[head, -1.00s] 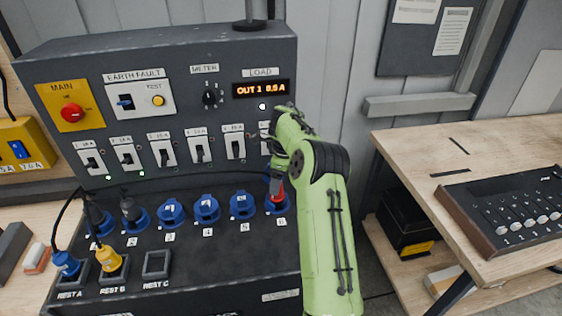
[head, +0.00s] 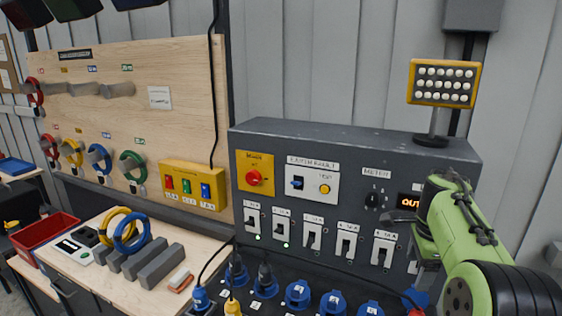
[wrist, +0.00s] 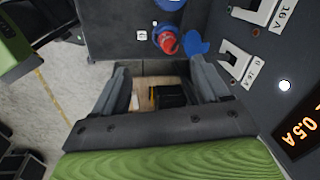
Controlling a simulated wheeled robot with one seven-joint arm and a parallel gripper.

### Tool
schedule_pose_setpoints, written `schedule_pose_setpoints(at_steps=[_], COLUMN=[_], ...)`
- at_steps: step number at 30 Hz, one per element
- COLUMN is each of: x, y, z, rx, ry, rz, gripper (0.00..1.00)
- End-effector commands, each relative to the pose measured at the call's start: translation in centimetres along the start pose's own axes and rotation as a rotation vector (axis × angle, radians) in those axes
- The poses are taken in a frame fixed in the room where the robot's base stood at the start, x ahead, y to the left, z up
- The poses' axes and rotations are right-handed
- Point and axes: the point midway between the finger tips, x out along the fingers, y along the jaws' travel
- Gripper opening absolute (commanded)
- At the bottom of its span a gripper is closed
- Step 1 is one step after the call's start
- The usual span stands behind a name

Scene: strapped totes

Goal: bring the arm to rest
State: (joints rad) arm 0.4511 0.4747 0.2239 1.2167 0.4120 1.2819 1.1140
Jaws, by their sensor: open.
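My green arm reaches in from the lower right of the head view, in front of the right end of the dark grey power panel (head: 330,150). My gripper (wrist: 160,78) is open in the wrist view, with nothing between its two grey fingers. A red plug (wrist: 167,42) sits in a blue socket just beyond the fingers, apart from them. A blue socket lid (wrist: 195,42) stands open beside it. In the head view the gripper is mostly hidden by my arm.
The panel carries a red main switch (head: 254,178), several breakers and a yellow lamp (head: 444,83) on top. A wooden bench (head: 95,265) at left holds cable coils (head: 128,232) and grey blocks. In the wrist view, open floor (wrist: 50,100) lies left of the gripper.

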Motion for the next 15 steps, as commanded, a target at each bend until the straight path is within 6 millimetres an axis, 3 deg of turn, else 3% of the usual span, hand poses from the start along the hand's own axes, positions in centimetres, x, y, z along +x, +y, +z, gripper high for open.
schedule_pose_setpoints(at_steps=[1,3,7,11,15], x=[-2.5,-4.8,-7.6,-8.0,-6.2], y=[2.0,5.0,11.6,19.0,25.8], z=[1.9,4.0,7.0,9.1,10.5], rx=[-0.162,-0.391,-0.797,-1.187,-1.538], ry=[0.031,0.069,0.126,0.166,0.191], rz=[-0.029,-0.063,-0.125,-0.197,-0.283], gripper=[0.75,0.75,0.75,0.75,0.75])
